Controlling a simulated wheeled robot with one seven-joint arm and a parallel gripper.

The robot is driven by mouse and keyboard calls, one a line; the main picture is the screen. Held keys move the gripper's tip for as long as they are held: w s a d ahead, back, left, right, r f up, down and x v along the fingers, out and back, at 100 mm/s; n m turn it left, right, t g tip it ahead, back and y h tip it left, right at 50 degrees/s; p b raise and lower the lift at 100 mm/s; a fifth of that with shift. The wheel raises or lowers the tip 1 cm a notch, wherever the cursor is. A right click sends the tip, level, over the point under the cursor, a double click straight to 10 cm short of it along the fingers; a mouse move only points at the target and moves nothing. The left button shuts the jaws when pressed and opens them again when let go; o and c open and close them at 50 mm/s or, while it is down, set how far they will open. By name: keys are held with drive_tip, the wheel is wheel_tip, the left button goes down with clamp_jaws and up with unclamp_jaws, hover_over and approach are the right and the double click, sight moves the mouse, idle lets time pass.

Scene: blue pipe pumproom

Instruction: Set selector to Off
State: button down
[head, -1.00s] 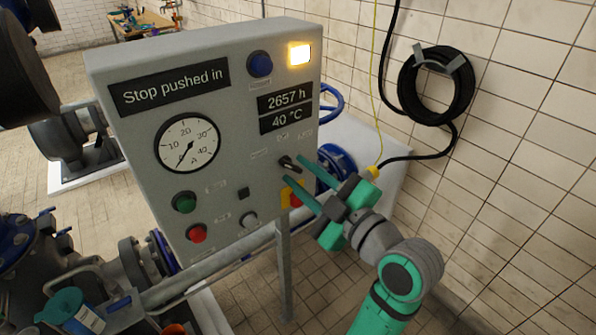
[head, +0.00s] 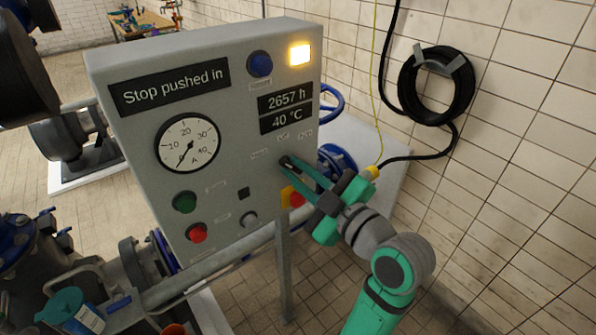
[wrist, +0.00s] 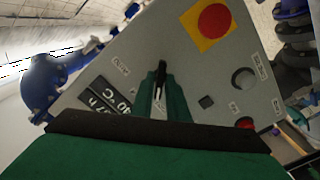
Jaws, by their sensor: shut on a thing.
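The selector (wrist: 161,68) is a small black knob on the right side of the grey control panel (head: 130,75). My gripper (head: 290,167) reaches it from the right, and its two green fingers are closed around the knob. In the wrist view the fingers (wrist: 158,90) lie on either side of the knob, which sticks out between their tips. In the head view the fingertips mostly hide the selector. Small labels stand around it, too small to read, so I cannot tell which position it points to.
A red emergency stop on a yellow plate (head: 287,192) sits just below my fingers. Green (head: 185,202) and red (head: 197,233) buttons are lower left. A lit lamp (head: 300,55) and a blue button (head: 260,65) are above. A display reads "Stop pushed in" (head: 170,87).

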drive_tip(key=m, duration=0.4)
drive_tip(key=shift+m, duration=2.1)
drive_tip(key=shift+f, duration=0.1)
drive_tip(key=c, duration=1.8)
unclamp_jaws()
drive_tip(key=shift+c, duration=0.2)
drive_tip(key=v, duration=1)
drive_tip(key=shift+s+d, duration=0.25)
drive_tip(key=shift+s, duration=0.05)
